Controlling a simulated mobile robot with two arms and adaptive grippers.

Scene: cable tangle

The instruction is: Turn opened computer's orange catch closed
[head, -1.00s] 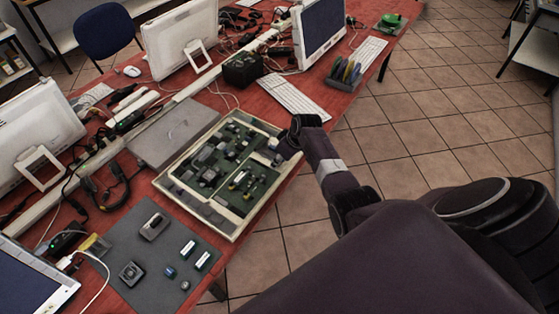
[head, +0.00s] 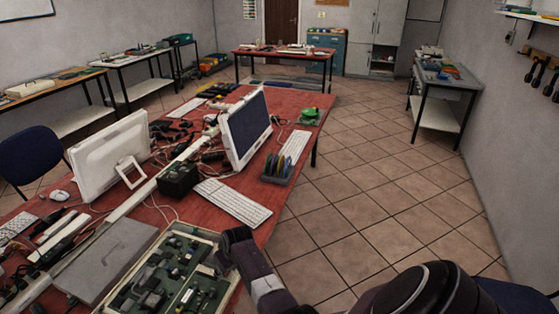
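The opened computer (head: 217,243) lies on the red table at the bottom of the head view, a pale case with green boards and dark parts inside. Its near part is cut off by the frame's lower edge. My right gripper (head: 226,257) is dark and sits at the case's right edge, over or against it. I cannot tell whether it touches anything, and its fingers are too small and dark to show whether they are open. I cannot make out the orange catch; the gripper may hide it. My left gripper is not in view.
A grey flat panel (head: 110,258) lies left of the computer. A white keyboard (head: 233,202), a black box (head: 178,179), a disc rack (head: 285,167) and monitors (head: 247,130) stand beyond it. Tiled floor (head: 365,205) is open to the right.

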